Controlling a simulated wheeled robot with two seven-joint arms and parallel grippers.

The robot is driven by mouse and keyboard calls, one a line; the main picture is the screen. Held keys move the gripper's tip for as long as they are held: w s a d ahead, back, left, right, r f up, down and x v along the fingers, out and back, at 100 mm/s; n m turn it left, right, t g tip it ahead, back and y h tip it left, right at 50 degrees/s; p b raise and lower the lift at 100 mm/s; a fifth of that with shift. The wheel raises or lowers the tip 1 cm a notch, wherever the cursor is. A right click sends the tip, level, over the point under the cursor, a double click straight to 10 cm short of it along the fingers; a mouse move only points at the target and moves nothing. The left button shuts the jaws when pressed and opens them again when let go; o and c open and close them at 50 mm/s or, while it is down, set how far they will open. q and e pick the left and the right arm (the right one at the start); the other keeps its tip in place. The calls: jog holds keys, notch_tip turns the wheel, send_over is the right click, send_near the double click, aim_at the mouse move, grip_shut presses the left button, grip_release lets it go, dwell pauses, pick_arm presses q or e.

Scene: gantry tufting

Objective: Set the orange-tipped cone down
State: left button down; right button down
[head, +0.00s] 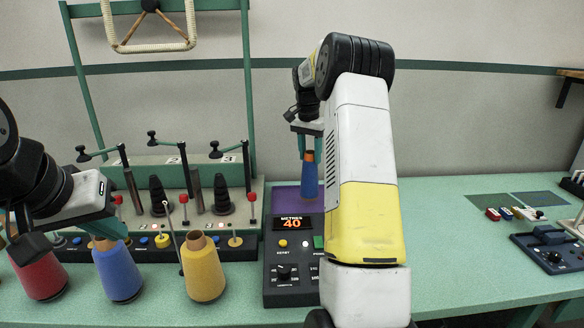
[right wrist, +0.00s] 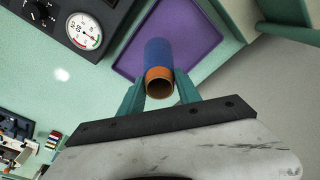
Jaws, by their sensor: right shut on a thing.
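The orange-tipped cone (head: 310,182), blue with an orange top, is upright in my right gripper (head: 309,150). The right wrist view shows the teal fingers (right wrist: 160,88) closed on either side of the cone's orange end (right wrist: 158,82). The cone is over the purple pad (head: 286,200), which also shows in the right wrist view (right wrist: 205,38). Whether its base touches the pad, I cannot tell. My left gripper (head: 103,229) is at the top of another blue cone (head: 119,272) at the left; its finger opening is not clear.
A red cone (head: 41,275) and a yellow cone (head: 205,270) stand beside the left blue cone. A control box (head: 292,268) reading METRES 40 sits in front of the pad. Behind is a green-framed rack (head: 160,172) with dark spindles.

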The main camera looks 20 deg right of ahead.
aim_at(310, 175)
jog(key=shift+f, duration=1.85)
jog(key=c, duration=0.8)
grip_release()
jog(key=shift+f, duration=0.1)
jog(key=shift+c, duration=0.2)
